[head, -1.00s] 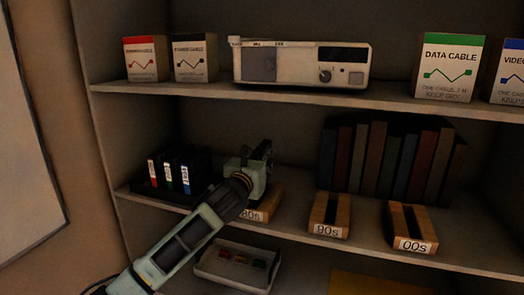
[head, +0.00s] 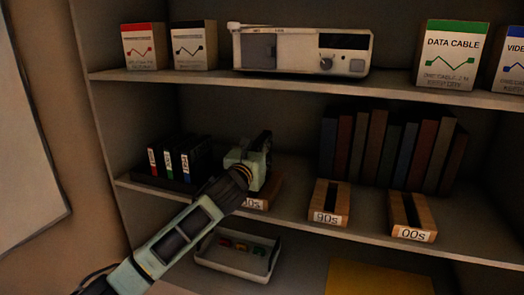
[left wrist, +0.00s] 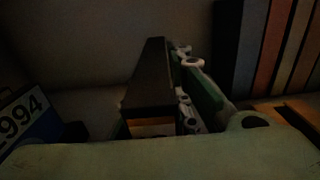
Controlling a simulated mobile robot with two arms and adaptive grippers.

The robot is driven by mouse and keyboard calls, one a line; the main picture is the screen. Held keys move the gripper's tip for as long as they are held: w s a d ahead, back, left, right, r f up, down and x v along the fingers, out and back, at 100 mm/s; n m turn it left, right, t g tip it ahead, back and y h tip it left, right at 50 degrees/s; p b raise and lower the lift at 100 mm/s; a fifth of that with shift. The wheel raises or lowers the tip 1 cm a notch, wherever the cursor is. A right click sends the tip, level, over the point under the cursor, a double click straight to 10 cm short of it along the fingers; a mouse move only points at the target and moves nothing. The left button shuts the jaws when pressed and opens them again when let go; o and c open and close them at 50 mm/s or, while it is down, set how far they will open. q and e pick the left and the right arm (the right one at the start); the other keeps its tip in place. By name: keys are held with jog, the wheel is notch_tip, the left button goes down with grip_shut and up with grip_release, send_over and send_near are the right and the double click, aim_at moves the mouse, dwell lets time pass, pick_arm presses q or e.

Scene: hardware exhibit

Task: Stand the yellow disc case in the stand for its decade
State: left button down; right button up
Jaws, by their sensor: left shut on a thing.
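My left gripper (head: 262,155) is shut on a dark upright case at the 80s stand (head: 272,190). The left wrist view shows this case as a black slab (left wrist: 150,90) with a dull yellow-orange patch at its near lower end; any year on it is unreadable. A green finger of my left gripper (left wrist: 185,90) lies along the case's right side. The arm and gripper hide part of the 80s stand, so I cannot tell whether the case is in its slot. The 90s stand (head: 329,203) and 00s stand (head: 411,216) are empty. My right gripper is not in view.
A dark rack (head: 150,179) holds cases with red, green and blue labels, left of my gripper; one blue label (left wrist: 28,118) reads 994. Several books (head: 385,148) stand behind the stands. A shelf with boxes and a device (head: 300,50) is above, a tray (head: 235,262) below.

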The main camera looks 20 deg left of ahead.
pick_arm(q)
jog(key=shift+f, duration=0.45)
dwell(1.1)
jog(key=shift+f, duration=0.15)
jog(key=shift+f+b, duration=0.75)
jog(key=shift+f, duration=0.55)
jog(key=c, duration=1.5)
grip_release()
jog(key=shift+c, duration=0.2)
